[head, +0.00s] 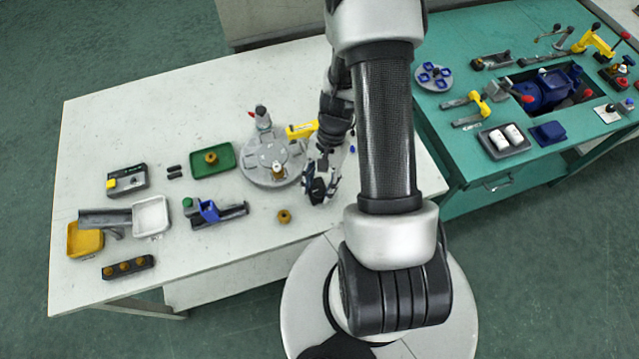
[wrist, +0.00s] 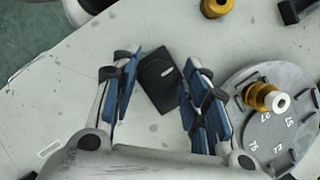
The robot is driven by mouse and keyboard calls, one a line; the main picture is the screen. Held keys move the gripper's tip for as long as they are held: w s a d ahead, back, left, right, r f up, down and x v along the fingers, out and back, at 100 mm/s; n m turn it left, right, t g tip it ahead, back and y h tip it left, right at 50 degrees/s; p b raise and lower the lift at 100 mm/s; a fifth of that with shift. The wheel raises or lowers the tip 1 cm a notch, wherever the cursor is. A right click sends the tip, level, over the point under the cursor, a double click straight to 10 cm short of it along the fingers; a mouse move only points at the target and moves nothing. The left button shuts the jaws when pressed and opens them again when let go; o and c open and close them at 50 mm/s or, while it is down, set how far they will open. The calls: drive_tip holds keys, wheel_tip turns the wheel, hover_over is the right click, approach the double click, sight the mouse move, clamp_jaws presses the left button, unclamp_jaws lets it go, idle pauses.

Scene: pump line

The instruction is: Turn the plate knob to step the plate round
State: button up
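The round grey plate (head: 252,172) lies on the white table. In the wrist view the plate (wrist: 258,135) is at the right, with numbers on its face and a brass piece with a pale top (wrist: 266,97) near its edge. A black square base with a round dark disc, which looks like the plate knob (wrist: 158,75), shows between my fingers in the wrist view. My gripper (head: 318,188) is open beside the plate, its fingers (wrist: 160,85) on either side of the knob in the picture. I cannot tell its height above the knob. My gripper and arm hide the knob in the head view.
A loose brass ring (head: 284,216) lies in front of the plate. A green tray (head: 228,152) with a brass piece, a yellow-handled clamp (head: 300,130) and a red-tipped fixture (head: 262,117) are close by. A green bench (head: 470,180) stands at the right.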

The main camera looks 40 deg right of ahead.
drive_tip(key=c, duration=0.7)
drive_tip(key=shift+c, duration=0.3)
drive_tip(key=shift+n, duration=0.3)
drive_tip(key=n+g+h+p, duration=0.1)
drive_tip(key=n, duration=0.2)
drive_tip(key=shift+w+a+n, duration=0.1)
drive_tip(key=shift+n, duration=0.3)
drive_tip(key=n, duration=0.2)
drive_tip(key=n+g+h+p, duration=0.1)
drive_tip(key=n, duration=0.1)
drive_tip(key=shift+a+n+h, duration=0.1)
drive_tip(key=shift+n+h, duration=0.2)
drive_tip(key=n, duration=0.2)
drive_tip(key=n+h, duration=0.1)
drive_tip(key=n, duration=0.1)
drive_tip(key=shift+a+h+p, duration=0.15)
drive_tip(key=shift+h+p, duration=0.15)
drive_tip(key=n, duration=0.2)
drive_tip(key=n+h, duration=0.1)
drive_tip(key=n, duration=0.1)
drive_tip(key=shift+a+n+h, duration=0.1)
drive_tip(key=shift+n+h, duration=0.2)
